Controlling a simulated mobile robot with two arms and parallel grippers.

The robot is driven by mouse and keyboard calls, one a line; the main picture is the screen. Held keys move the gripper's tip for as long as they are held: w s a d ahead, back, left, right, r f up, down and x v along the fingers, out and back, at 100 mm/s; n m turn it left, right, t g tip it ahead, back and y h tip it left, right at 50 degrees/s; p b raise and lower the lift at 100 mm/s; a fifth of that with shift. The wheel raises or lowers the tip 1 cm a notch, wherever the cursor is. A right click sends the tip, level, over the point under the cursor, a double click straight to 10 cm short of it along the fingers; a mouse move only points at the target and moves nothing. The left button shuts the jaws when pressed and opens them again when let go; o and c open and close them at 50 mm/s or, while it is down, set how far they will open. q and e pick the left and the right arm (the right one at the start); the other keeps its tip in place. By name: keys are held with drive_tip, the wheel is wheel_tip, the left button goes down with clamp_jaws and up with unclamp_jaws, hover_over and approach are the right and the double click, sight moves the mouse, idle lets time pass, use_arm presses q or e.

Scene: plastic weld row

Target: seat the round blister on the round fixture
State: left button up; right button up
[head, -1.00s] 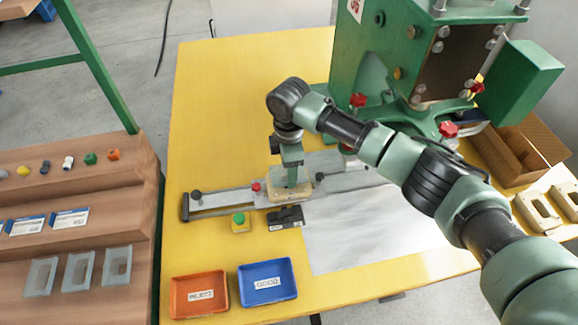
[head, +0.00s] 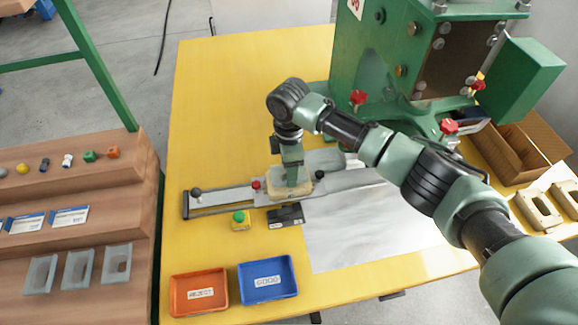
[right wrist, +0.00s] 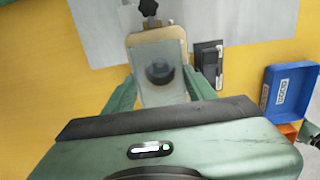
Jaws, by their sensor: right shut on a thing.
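My right gripper (head: 293,185) points down over the slide on the yellow table. In the right wrist view its fingers (right wrist: 162,88) are shut on the sides of the round blister (right wrist: 150,92), a clear tray with a rounded rectangular rim. The beige round fixture (head: 307,191) lies directly beneath, and its edge shows around the blister in the right wrist view (right wrist: 156,36). A dark round shape shows through the clear plastic. The blister is at or just above the fixture; I cannot tell whether it rests fully in it. My left gripper is not in view.
The green welding press (head: 400,60) stands behind. A green button box (head: 240,222) and a black block (head: 286,216) sit in front of the slide. Orange reject (head: 199,310) and blue good (head: 267,299) trays lie at the front. Two beige fixtures (head: 537,212) lie at right.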

drive_tip(key=shift+f+b, duration=0.45)
drive_tip(key=shift+f, duration=0.55)
drive_tip(key=o, duration=1.1)
drive_tip(key=c, duration=0.4)
wheel_tip(320, 180, up, 7)
drive_tip(key=p, duration=0.7)
drive_tip(key=shift+s, duration=0.1)
